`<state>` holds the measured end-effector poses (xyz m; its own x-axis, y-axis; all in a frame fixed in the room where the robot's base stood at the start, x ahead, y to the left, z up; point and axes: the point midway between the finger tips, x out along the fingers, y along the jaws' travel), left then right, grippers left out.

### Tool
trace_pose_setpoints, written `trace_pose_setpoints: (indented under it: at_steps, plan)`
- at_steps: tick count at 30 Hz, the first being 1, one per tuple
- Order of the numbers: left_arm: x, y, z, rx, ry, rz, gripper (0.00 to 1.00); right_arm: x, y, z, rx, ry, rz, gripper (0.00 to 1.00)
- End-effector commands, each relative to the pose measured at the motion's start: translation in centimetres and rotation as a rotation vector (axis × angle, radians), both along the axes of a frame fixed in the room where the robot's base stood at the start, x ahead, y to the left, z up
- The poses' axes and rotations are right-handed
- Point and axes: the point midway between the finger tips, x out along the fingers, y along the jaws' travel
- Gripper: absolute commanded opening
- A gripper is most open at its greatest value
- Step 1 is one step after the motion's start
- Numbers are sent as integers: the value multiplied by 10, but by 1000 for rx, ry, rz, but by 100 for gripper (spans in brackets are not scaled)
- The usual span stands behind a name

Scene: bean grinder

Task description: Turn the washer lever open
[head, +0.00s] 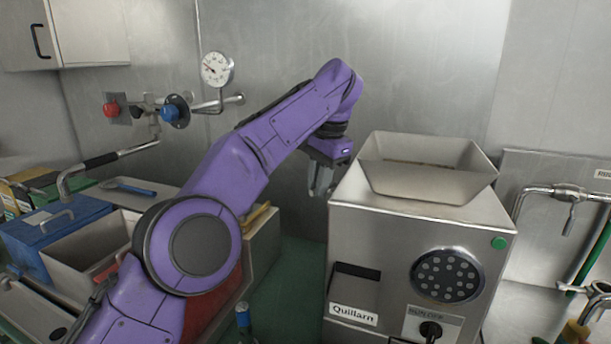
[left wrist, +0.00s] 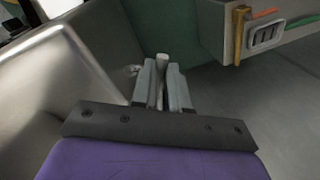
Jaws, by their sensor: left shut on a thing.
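My left gripper (head: 322,180) reaches over to the left side of the steel grinder (head: 352,230), just below the hopper's rim level. In the left wrist view, its two grey fingers (left wrist: 163,88) are shut on a thin pale metal lever (left wrist: 161,72) that stands up between them. This lever is hidden in the head view, behind the gripper and the grinder's edge. How far it is turned cannot be told. My right gripper is not in view.
The hopper (head: 425,180) sits on top of the grinder, close to my left gripper. A pressure gauge (head: 216,69) and pipes with red (head: 110,109) and blue (head: 169,113) knobs are on the back wall. A blue box (head: 58,228) stands at left.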

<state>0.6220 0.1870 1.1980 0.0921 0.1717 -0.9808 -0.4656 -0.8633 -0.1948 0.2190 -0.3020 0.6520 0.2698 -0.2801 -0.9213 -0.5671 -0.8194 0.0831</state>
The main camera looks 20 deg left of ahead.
Motion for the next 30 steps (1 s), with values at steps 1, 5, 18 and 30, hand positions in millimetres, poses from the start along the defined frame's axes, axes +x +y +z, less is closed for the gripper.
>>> trace_pose_setpoints:
  at_steps: [1, 5, 18, 30]
  plan:
    - [0, -3, 0, 1, 1, 20, 0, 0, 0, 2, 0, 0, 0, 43]
    - [0, -7, 0, 1, 1, 65, 0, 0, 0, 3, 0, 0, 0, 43]
    - [-1, -10, -1, -1, 1, 110, 0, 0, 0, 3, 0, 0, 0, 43]
    - [-1, -11, 0, 0, 1, 109, 40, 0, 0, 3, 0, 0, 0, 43]
